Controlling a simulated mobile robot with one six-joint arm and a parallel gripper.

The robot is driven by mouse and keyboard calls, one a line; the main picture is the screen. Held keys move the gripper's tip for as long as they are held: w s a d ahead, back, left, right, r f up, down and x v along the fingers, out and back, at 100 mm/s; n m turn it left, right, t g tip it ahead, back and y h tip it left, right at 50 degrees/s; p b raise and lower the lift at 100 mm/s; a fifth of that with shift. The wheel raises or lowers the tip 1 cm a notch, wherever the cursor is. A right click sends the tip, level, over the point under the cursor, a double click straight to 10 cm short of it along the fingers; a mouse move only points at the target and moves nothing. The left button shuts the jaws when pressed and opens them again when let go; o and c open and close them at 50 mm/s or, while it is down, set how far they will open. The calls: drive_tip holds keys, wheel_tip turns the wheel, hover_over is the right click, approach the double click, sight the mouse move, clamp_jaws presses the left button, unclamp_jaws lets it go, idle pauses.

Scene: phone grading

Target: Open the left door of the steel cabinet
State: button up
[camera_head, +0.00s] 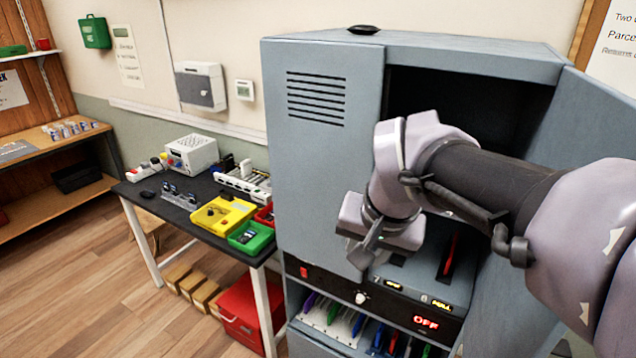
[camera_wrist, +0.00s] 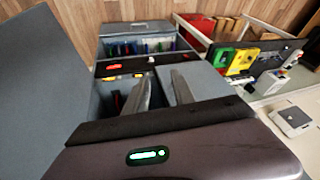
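The steel cabinet (camera_head: 455,52) stands right of centre in the head view. Its left door (camera_head: 315,165), a grey panel with vent slots, looks shut. The right door (camera_head: 590,130) stands wide open to the right. My gripper (camera_head: 364,250) is at the lower inner edge of the left door and hides part of that edge. In the wrist view, the two fingers of my gripper (camera_wrist: 160,92) are apart, near a grey panel that seems to be the left door (camera_wrist: 206,84). I cannot tell whether they touch it. No handle shows clearly.
Left of the cabinet, a dark table (camera_head: 180,208) holds a yellow box (camera_head: 222,213), a green tray (camera_head: 250,238) and other devices. A red bin (camera_head: 240,305) stands under it. Inside the cabinet's open right side are lit slots (camera_head: 442,305) and a red "OFF" display (camera_head: 426,323).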

drive_tip(key=w+h+p, duration=0.2)
drive_tip(key=w+p, duration=0.5)
drive_tip(key=w, duration=1.3)
drive_tip(key=shift+g, duration=0.4)
drive_tip(key=b+x, duration=0.1)
drive_tip(key=x, duration=0.8)
drive_tip(key=b+x, duration=0.2)
drive_tip(key=x, duration=0.7)
drive_tip(key=shift+w+d+r, duration=0.1)
drive_tip(key=shift+w+d, duration=0.1)
clamp_jaws()
